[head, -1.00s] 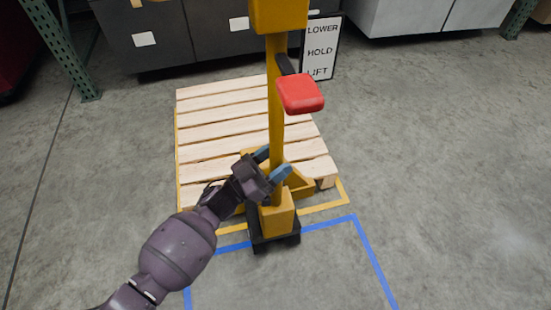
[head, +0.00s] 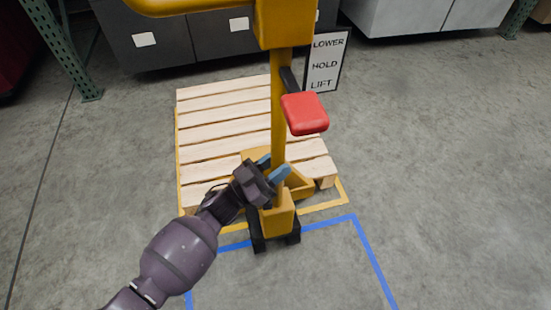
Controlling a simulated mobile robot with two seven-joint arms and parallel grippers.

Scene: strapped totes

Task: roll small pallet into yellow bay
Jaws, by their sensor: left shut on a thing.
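The small wooden pallet (head: 215,125) lies flat on the floor, inside the yellow-outlined bay (head: 335,203). A yellow pallet jack (head: 279,216) stands at its near edge, with its black wheels close to the blue line. The forks are hidden, so I cannot tell how far they reach under the pallet. My left gripper (head: 272,167) is shut on the lower part of the jack's yellow post (head: 278,125), its blue-grey fingers on either side. A red lever paddle (head: 304,113) sticks out of the post. My right gripper is out of view.
A sign (head: 326,62) reading LOWER, HOLD, LIFT is behind the lever. A blue floor outline (head: 373,255) lies in front of the jack. Dark grey cabinets (head: 190,45) stand behind the pallet, and a green rack post (head: 60,50) stands at the left. The floor at the right is clear.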

